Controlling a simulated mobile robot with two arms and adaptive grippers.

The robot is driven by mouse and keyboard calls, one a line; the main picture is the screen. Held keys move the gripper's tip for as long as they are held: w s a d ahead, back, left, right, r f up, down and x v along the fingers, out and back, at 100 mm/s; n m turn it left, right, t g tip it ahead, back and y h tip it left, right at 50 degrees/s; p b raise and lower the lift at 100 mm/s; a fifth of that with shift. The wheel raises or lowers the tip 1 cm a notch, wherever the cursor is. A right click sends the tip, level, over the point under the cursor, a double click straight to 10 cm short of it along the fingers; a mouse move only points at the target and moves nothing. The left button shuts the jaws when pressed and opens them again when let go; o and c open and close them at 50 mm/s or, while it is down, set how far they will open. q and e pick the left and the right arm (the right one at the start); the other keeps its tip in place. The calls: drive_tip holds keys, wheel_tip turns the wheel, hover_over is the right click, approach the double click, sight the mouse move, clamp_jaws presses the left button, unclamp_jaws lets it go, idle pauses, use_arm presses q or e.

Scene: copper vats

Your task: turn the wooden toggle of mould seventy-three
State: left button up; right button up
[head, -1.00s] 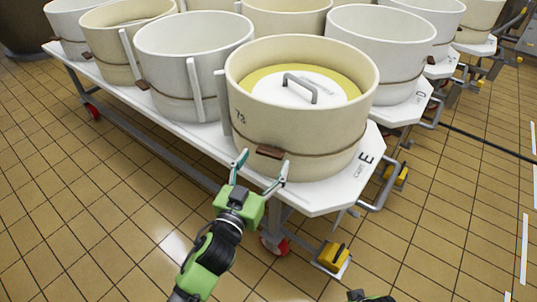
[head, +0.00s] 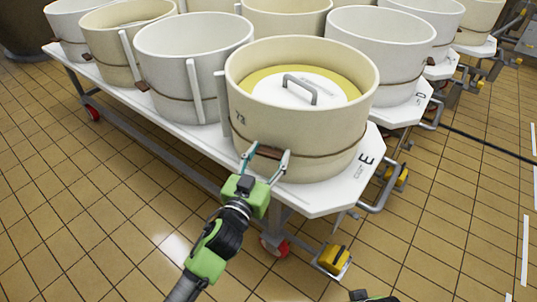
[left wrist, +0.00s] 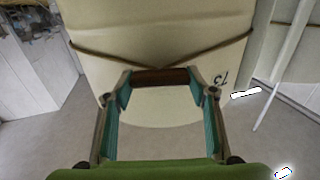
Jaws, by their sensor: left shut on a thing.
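Mould seventy-three (head: 310,135) is a round cream tub marked 73 at the near corner of the white table, with a dark cord around it. Its brown wooden toggle (head: 268,152) lies level on the cord at the front wall. My left gripper (head: 267,157) has one finger at each end of the toggle and is shut on it. In the left wrist view the toggle (left wrist: 160,76) spans between the teal fingertips (left wrist: 160,80), with the cord (left wrist: 100,52) running off to both sides.
The white table (head: 318,202) is marked E and has a yellow-pedalled caster at its near corner. Neighbouring tubs (head: 195,65) stand close on the left and behind. The tiled floor in front is open.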

use_arm(q)
drive_tip(key=m+p, duration=0.2)
drive_tip(key=m, duration=0.4)
drive_tip(key=shift+d+m, duration=0.15)
drive_tip(key=shift+m, duration=0.15)
drive_tip(key=shift+m+p, duration=0.45)
drive_tip(key=shift+m, duration=0.45)
drive_tip(key=m, duration=0.4)
drive_tip(key=shift+f+m, duration=0.1)
drive_tip(key=shift+m, duration=0.2)
drive_tip(key=m, duration=0.3)
drive_tip(key=shift+p, duration=0.35)
drive_tip(key=shift+f+m, duration=0.1)
drive_tip(key=shift+m, duration=0.7)
drive_tip(key=shift+s, duration=0.1)
use_arm(e)
drive_tip(key=s+f, duration=0.3)
drive_tip(key=f, duration=0.9)
drive_tip(key=shift+s+d+f+g, duration=0.15)
drive_tip(key=shift+g, duration=0.25)
use_arm(q)
drive_tip(key=shift+m, duration=0.3)
